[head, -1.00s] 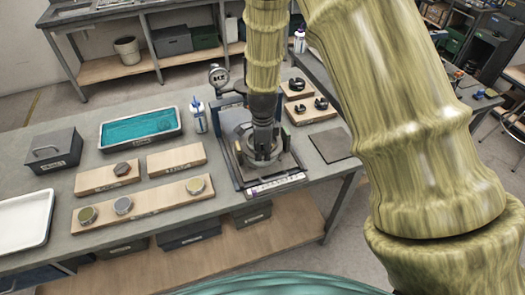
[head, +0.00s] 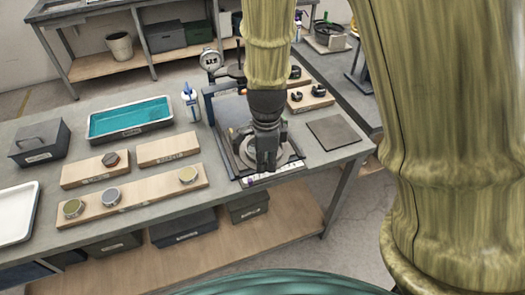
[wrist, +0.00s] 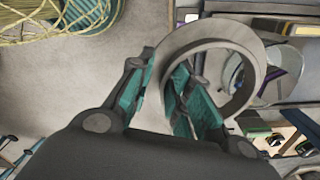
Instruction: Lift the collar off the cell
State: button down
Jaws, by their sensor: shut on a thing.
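The collar (wrist: 240,45) is a thick grey ring, close to the camera in the wrist view. My gripper (wrist: 163,82) has its teal-padded fingers on either side of the ring's near wall and is shut on it. In the wrist view the ring overlaps a pale round part, likely the cell (wrist: 285,72), and sits off to its left. In the head view my gripper (head: 266,165) points down over the fixture, and the collar (head: 247,153) shows partly behind the fingers. The gap beneath the collar is hard to judge.
The fixture base plate (head: 226,133) carries a dial gauge (head: 210,60) at its back left. A dark mat (head: 333,132) lies to the right. Wooden boards with discs (head: 130,197), a teal tray (head: 130,120) and a bottle (head: 190,103) stand left.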

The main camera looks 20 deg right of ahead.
jog(key=s+r+p, duration=0.2)
jog(key=r+p, duration=0.2)
jog(key=shift+s+a+r, duration=0.25)
jog(key=shift+s+r, duration=0.15)
dwell(0.7)
